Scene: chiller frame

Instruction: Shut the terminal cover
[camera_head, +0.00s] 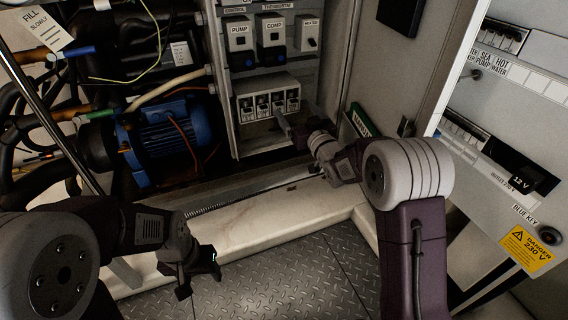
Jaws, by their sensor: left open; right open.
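The grey terminal box (267,103) is in the lower part of the open cabinet, with a row of several dark terminals showing on its front. A narrow light-grey strip (284,125) juts from below its front; I cannot tell whether it is the terminal cover seen edge-on. My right gripper (299,131) is open, just below and right of the box, beside this strip. Whether they touch is unclear. My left gripper (203,270) is open and empty, low over the cream sill and chequered floor, well away from the box.
Labelled PUMP (239,43) and COMP (271,40) switch units sit above the box. A blue motor (168,131) and pipes crowd the left. The cabinet door (392,75) stands open close to my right arm. A white panel (500,150) is at right. The chequered floor (300,275) is clear.

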